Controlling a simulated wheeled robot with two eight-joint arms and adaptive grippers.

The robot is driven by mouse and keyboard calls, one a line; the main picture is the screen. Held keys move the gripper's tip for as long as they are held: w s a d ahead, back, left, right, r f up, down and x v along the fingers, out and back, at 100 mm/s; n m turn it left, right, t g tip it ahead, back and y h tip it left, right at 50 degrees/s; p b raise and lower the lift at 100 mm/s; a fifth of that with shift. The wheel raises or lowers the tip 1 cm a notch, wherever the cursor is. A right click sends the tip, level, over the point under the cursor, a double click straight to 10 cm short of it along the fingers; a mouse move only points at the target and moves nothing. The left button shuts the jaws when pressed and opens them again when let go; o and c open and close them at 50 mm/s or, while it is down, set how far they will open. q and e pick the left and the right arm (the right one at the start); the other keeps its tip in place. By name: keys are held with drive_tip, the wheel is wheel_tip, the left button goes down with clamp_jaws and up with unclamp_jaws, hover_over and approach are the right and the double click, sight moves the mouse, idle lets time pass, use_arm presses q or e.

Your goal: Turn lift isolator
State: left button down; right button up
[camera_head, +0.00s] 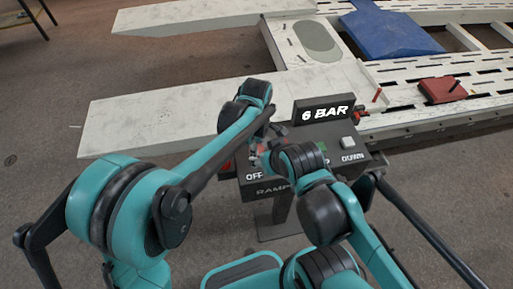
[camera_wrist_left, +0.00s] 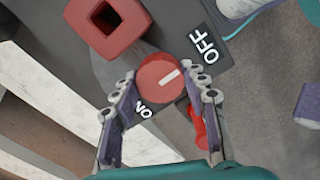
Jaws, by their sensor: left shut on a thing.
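The isolator is a round red knob (camera_wrist_left: 158,76) with a white line, on a dark panel with OFF and ON lettering. In the left wrist view its line points towards OFF. My left gripper (camera_wrist_left: 161,108) has one finger on each side of the knob and is shut on it. In the head view the dark control box (camera_head: 283,176) carries the OFF lettering, and my arms cover most of the knob's area. My right gripper is mostly hidden behind its own wrist there; a purple pad, seemingly its finger, shows at the right of the left wrist view (camera_wrist_left: 308,115).
A red square hollow part (camera_wrist_left: 104,27) stands beside the knob. A "6 BAR" display (camera_head: 325,114) rises behind the box, with a pale button (camera_head: 348,143) by DOWN. The white ramp frame (camera_head: 160,115) lies behind, with a blue sheet (camera_head: 390,35) and a red block (camera_head: 442,90).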

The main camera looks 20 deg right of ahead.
use_arm(q)
drive_tip(key=c, duration=1.1)
unclamp_jaws()
wheel_tip(320, 180, up, 12)
drive_tip(key=s+a+f+m+t+b, duration=0.1)
drive_tip(key=a+m+t+b, duration=0.1)
drive_tip(key=a, duration=0.7)
drive_tip(key=s+a+f+m+t+h+b, duration=0.1)
drive_tip(key=s+a+f+m+b, duration=0.15)
drive_tip(key=a, duration=0.75)
drive_tip(key=s+a+f+m+t+b, duration=0.1)
drive_tip(key=a+m+t, duration=0.15)
drive_tip(key=a, duration=0.65)
drive_tip(key=s+a+f+m+t+y+b, duration=0.1)
drive_tip(key=s+a+f+m, duration=0.3)
drive_tip(key=a, duration=0.4)
drive_tip(key=shift+s+f+t, duration=0.3)
drive_tip(key=shift+f+t, duration=0.05)
drive_tip(key=shift+f, duration=0.45)
